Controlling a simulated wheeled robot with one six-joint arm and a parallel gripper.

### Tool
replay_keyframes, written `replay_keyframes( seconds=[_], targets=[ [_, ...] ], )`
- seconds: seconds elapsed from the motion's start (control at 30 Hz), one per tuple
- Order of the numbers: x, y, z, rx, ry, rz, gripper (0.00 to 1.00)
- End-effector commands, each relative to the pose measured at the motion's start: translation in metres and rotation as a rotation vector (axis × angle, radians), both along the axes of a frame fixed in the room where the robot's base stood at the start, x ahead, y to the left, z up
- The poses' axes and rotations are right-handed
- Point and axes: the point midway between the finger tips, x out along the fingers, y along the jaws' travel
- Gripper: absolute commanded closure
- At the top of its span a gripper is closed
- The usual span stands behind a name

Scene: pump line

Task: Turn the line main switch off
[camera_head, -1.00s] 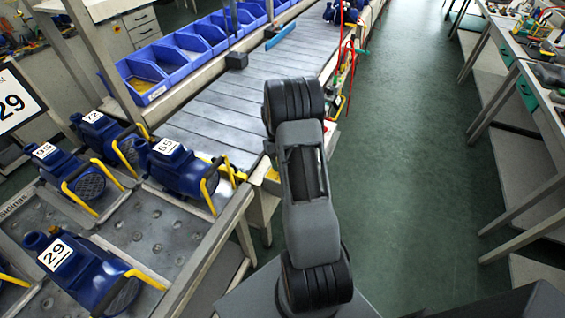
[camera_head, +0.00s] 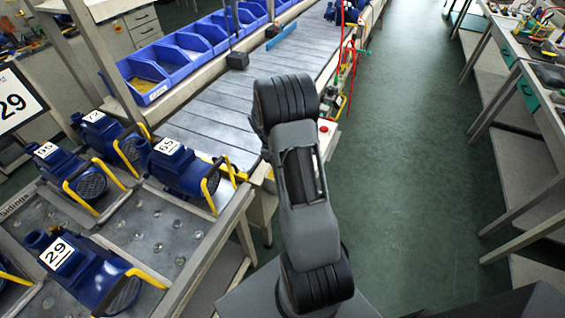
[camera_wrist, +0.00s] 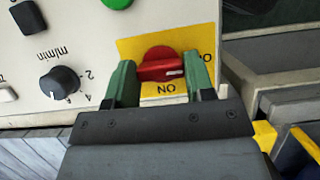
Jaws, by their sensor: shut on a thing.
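The main switch (camera_wrist: 160,62) is a red rotary handle on a yellow plate (camera_wrist: 128,47), in the wrist view. Its bar lies nearly level in the picture, with a white mark at its right end. An upside-down "ON" label shows below the handle. Another label at the right is partly hidden by a finger. My gripper (camera_wrist: 160,82) has its green fingers on either side of the handle and is shut on it. In the head view my arm hides the gripper and the switch.
A black dial (camera_wrist: 61,83) and a green button (camera_wrist: 117,2) sit on the same pale panel. Blue pumps (camera_head: 92,270) on a metal tray stand at the left. Blue bins (camera_head: 147,75) line the conveyor (camera_head: 225,105). The green floor (camera_head: 410,150) at the right is clear.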

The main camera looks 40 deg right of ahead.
Motion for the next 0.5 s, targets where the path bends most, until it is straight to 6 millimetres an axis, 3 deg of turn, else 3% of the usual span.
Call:
replay_keyframes(
  seconds=[0.5],
  targets=[
    [0.0018,0.0,0.0012,-0.001,-0.006,0.037,0.75]
  ],
)
